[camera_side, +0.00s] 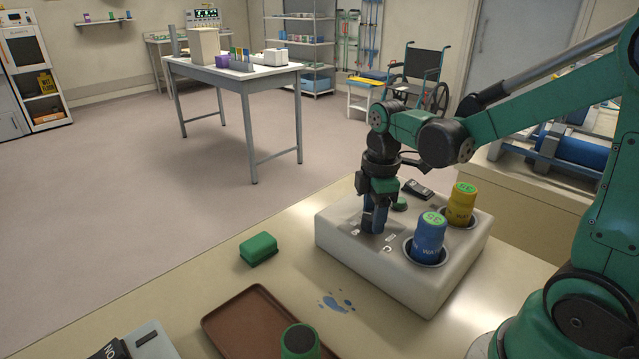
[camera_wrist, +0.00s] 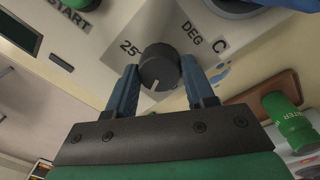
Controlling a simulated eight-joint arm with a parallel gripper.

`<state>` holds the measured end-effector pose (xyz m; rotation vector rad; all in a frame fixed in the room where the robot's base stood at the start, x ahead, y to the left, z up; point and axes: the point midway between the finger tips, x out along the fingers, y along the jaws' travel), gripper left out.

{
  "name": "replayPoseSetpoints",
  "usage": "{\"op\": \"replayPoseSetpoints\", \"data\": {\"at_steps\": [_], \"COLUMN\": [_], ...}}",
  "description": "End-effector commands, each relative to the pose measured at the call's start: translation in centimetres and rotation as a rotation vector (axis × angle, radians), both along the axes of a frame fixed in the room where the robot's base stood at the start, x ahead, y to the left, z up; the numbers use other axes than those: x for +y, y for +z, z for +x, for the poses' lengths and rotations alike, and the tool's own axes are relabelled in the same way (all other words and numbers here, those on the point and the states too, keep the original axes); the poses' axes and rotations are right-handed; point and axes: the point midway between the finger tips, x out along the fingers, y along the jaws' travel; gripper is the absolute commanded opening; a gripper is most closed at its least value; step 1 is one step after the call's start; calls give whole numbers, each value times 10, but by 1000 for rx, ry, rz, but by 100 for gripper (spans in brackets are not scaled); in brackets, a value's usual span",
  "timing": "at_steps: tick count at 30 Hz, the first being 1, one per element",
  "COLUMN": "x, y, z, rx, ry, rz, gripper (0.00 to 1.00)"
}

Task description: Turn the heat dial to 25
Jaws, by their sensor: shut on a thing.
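The black heat dial (camera_wrist: 160,68) sits on the pale top of a warmer box (camera_side: 340,236), with "25" printed at its upper left in the wrist view and "DEG C" at its right. The dial's white pointer line points toward the bottom of the wrist view, slightly left, away from the "25". My gripper (camera_wrist: 158,72) has one blue finger on each side of the dial and is shut on it. In the side view my gripper (camera_side: 374,225) points down at the box top and hides the dial.
A blue bottle (camera_side: 428,238) and a yellow bottle (camera_side: 461,205) stand in the box's wells, right of my gripper. A green start button (camera_side: 400,203) and a black switch (camera_side: 418,189) are behind it. A green block (camera_side: 258,249), brown tray (camera_side: 235,318) and green bottle (camera_side: 300,345) are in front.

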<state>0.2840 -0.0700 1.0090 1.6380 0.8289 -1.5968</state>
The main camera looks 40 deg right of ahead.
Motion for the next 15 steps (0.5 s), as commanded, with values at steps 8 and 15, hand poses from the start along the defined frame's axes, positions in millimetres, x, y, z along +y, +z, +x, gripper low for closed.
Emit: {"op": "replayPoseSetpoints", "data": {"at_steps": [8, 15], "x": [0, 0], "y": [0, 0], "z": [0, 0], "rx": [0, 2], "ry": [-32, -161], "rz": [0, -2], "gripper": [0, 0]}}
